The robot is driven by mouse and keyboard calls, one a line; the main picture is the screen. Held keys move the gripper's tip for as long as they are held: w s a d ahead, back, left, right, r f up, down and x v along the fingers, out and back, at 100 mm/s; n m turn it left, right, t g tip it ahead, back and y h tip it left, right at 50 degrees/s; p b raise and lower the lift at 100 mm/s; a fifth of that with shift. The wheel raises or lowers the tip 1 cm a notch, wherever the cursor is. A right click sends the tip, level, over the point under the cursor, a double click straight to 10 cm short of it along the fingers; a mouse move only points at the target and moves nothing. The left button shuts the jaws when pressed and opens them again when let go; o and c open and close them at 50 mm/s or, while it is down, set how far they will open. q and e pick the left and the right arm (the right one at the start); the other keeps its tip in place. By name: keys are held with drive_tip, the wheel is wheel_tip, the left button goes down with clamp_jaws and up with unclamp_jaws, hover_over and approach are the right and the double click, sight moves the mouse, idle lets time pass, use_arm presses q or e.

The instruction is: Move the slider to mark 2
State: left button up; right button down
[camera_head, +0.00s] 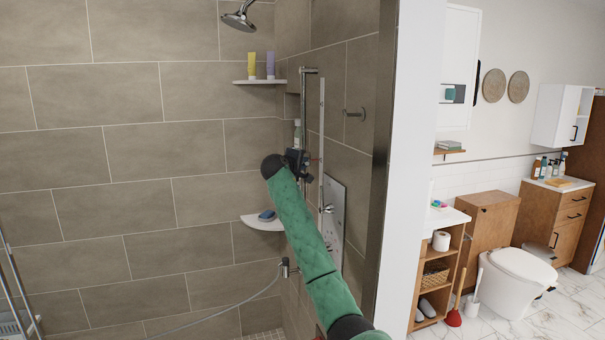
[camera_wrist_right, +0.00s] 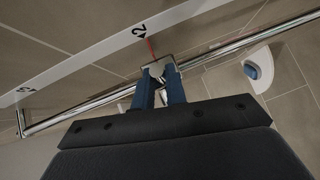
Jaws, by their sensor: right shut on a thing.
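The slider (camera_wrist_right: 160,68) is a small block on a chrome rail (camera_wrist_right: 85,104). A thin red pointer (camera_wrist_right: 151,47) sticks out from it towards a white scale strip (camera_wrist_right: 70,66). The pointer's tip lies close beside the 2 label (camera_wrist_right: 139,30); I cannot tell whether it lines up exactly. My right gripper (camera_wrist_right: 160,84) is shut on the slider, its blue fingers either side of it. In the head view the right gripper (camera_head: 303,163) is at the upright rail (camera_head: 303,105), partly hiding the slider. My left gripper is not in view.
The rail stands by the tiled shower wall. Corner shelves hold a yellow tube (camera_head: 251,66), a purple tube (camera_head: 270,65) and a blue item (camera_head: 267,215). A shower valve panel (camera_head: 335,212) is beside my right arm. A wall edge (camera_head: 412,150) stands to its right.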

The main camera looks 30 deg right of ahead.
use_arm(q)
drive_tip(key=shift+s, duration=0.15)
use_arm(e)
drive_tip(key=shift+r, duration=0.3)
drive_tip(key=c, duration=1.4)
unclamp_jaws()
drive_tip(key=shift+c, duration=0.2)
drive_tip(key=shift+f, duration=0.1)
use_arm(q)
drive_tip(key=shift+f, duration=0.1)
use_arm(e)
drive_tip(key=shift+a, duration=0.1)
use_arm(q)
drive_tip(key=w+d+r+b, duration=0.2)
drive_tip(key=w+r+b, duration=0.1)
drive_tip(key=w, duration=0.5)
drive_tip(key=shift+b, duration=0.5)
use_arm(e)
drive_tip(key=v, duration=0.7)
drive_tip(key=shift+s+a, duration=0.25)
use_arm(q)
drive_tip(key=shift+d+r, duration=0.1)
